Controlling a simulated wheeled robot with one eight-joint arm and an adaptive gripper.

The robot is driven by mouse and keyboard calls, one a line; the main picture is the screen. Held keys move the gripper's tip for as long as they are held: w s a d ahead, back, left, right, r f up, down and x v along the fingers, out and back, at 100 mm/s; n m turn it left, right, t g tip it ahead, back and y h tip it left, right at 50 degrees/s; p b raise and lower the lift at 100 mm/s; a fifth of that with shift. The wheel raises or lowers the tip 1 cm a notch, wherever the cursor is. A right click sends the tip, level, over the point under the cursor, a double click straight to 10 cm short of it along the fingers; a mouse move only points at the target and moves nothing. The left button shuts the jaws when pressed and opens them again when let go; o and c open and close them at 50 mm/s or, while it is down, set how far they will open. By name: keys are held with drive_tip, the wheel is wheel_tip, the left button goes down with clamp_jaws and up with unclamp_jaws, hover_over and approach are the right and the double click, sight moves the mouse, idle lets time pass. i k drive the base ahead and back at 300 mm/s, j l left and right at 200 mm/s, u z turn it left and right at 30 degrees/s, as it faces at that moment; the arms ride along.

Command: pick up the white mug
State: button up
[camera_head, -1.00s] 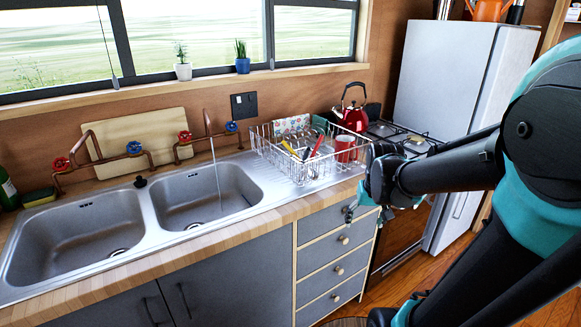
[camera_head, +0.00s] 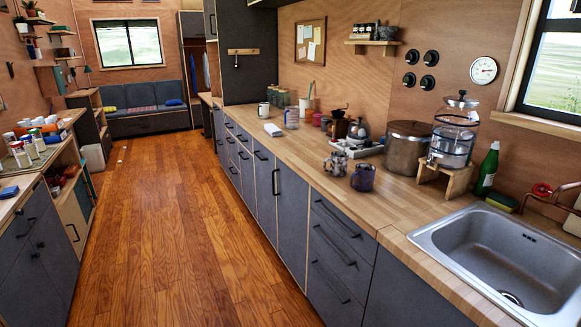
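A small white mug (camera_head: 263,109) stands upright near the far end of the long wooden counter (camera_head: 310,150), left of a clear container (camera_head: 291,118). It is far off and small in the picture. A patterned mug (camera_head: 336,163) and a dark purplish mug (camera_head: 362,178) stand closer, near the counter's front edge. My gripper is not in view now, and no part of my arm shows.
A steel pot (camera_head: 408,147), a glass dispenser (camera_head: 455,130) and a green bottle (camera_head: 487,168) stand at the back, beside the sink (camera_head: 495,262). A cluttered counter (camera_head: 50,140) lines the left.

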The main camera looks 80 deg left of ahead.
sight(339, 160)
drive_tip(key=j+u, duration=0.1)
drive_tip(key=u, duration=2.6)
